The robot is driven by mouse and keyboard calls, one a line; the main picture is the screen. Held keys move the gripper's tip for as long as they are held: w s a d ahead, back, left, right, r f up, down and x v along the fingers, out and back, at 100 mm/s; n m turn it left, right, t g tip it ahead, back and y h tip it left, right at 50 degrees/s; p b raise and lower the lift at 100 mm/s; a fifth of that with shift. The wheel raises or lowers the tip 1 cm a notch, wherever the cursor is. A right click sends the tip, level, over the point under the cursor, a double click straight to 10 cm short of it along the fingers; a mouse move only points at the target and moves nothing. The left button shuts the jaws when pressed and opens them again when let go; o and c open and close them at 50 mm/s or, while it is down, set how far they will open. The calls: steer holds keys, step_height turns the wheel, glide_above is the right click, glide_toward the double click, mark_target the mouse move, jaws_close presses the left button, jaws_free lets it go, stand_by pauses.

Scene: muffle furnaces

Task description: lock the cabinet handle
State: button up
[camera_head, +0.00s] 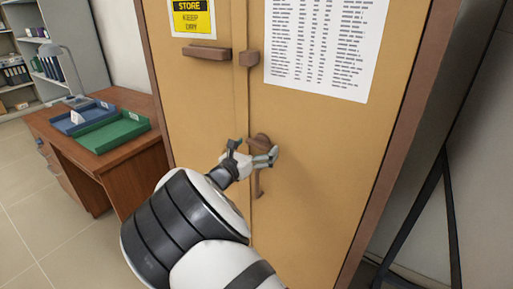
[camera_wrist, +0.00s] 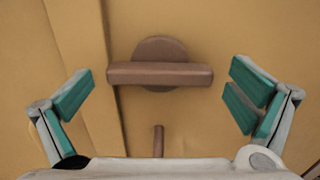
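The brown cabinet handle (camera_wrist: 160,73) is a bar on a round base, fixed to the tan cabinet door. In the wrist view the bar lies crosswise between the two fingers, with a gap on each side. In the head view the handle (camera_head: 262,138) is partly hidden by my gripper (camera_head: 252,152). My gripper is open and empty, with its teal-padded fingers (camera_wrist: 162,90) spread left and right of the handle. A slim brown piece (camera_wrist: 158,140) shows below the handle; it also appears in the head view (camera_head: 257,185).
The tan cabinet (camera_head: 310,205) has brown edges, a yellow sign (camera_head: 192,17) and a printed sheet (camera_head: 325,45). A brown latch bar (camera_head: 207,53) sits higher up. A wooden desk (camera_head: 135,170) with a green tray (camera_head: 112,133) and blue tray (camera_head: 75,120) stands left.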

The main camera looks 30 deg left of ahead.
steer(key=s+a, duration=0.1)
steer(key=s, duration=1.1)
stand_by(0.6)
